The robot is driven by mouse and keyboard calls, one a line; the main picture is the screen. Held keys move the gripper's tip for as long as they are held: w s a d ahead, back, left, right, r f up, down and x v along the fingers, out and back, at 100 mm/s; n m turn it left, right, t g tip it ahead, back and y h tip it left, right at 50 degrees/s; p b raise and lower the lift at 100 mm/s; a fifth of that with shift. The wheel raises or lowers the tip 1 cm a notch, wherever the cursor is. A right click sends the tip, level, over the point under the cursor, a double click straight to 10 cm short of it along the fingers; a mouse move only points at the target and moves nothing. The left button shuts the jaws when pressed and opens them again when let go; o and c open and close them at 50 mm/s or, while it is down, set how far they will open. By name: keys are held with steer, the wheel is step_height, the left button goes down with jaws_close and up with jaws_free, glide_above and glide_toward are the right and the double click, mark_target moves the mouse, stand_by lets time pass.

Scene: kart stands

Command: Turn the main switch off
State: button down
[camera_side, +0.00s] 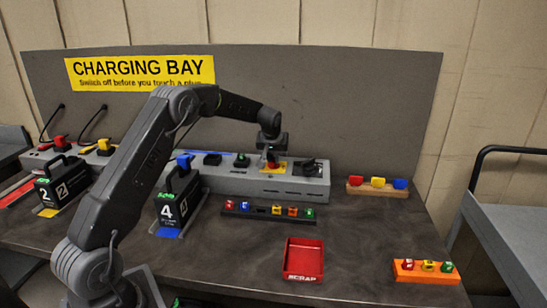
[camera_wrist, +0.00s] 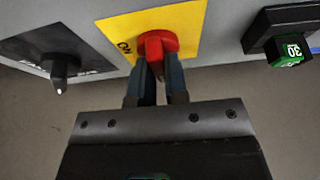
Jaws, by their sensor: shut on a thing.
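The main switch is a red knob (camera_side: 272,163) on a yellow plate (camera_side: 281,169) on top of the grey charging unit (camera_side: 290,187). The red knob also shows in the wrist view (camera_wrist: 157,43), on the yellow plate (camera_wrist: 189,25) with part of a dark marking visible. My gripper (camera_side: 271,152) is over the knob, pointing down. In the wrist view my gripper's two fingers (camera_wrist: 157,68) are shut on the knob, one on each side. The rest of the marking is hidden or cut off, so I cannot read the switch's position.
A strip of coloured pieces (camera_side: 262,210) lies in front. Battery 4 (camera_side: 172,208) stands left. A red scrap tray (camera_side: 303,261) and orange rack (camera_side: 426,272) sit forward. The right middle table is clear.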

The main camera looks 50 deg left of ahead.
steer(key=shift+f, duration=0.2)
steer(key=c, duration=1.1)
jaws_free()
steer(key=shift+c, duration=0.2)
steer(key=shift+r, duration=0.1)
steer(key=shift+d+r, duration=0.1)
steer(key=shift+r, duration=0.2)
steer(key=v, duration=1.3)
steer(key=shift+s, duration=0.1)
